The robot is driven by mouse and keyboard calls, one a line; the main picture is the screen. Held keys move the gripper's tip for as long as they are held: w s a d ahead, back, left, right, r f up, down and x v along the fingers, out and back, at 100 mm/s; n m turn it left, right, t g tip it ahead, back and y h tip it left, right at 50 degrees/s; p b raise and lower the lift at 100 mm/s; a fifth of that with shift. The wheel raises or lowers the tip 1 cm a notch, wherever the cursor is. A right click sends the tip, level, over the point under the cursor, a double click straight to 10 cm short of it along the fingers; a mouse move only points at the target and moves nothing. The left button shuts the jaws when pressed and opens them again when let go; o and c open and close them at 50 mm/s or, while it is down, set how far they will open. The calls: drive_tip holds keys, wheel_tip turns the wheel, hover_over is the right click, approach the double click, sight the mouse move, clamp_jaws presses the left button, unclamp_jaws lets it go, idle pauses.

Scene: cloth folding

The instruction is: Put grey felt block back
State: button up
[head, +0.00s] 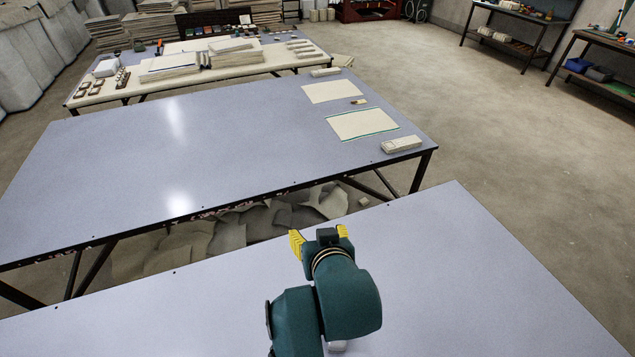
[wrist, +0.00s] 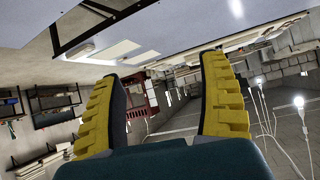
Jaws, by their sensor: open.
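A pale grey block (head: 402,144), which looks like the felt block, lies flat near the right edge of the middle table (head: 250,150). A similar pale block (head: 325,72) lies at that table's far right corner; I cannot tell for sure which is the grey felt block. My gripper (head: 320,236) has yellow fingers and is above the near table, apart from both blocks. In the wrist view my gripper (wrist: 160,75) is open, with nothing between its fingers. That view is tilted, and the table shows along its top.
Two cream sheets, one with a green edge (head: 362,124) and one plain (head: 331,92), lie by the blocks with a small item (head: 359,102) between. A far table (head: 290,68) holds stacks of cloth. Cloth heaps (head: 250,225) lie on the floor.

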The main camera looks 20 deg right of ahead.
drive_tip(key=s+a+r+t, duration=0.1)
drive_tip(key=s+r+t, duration=0.2)
drive_tip(key=r, duration=0.6)
drive_tip(key=s+a+r+n+t, duration=0.1)
drive_tip(key=s+r+t, duration=0.3)
drive_tip(key=r, duration=0.6)
drive_tip(key=s+a+r+t, duration=0.2)
drive_tip(key=s+r+t, duration=0.2)
drive_tip(key=r, duration=0.5)
drive_tip(key=shift+s+r+n+y, duration=0.15)
drive_tip(key=shift+s+n+y, duration=0.15)
drive_tip(key=shift+s, duration=0.35)
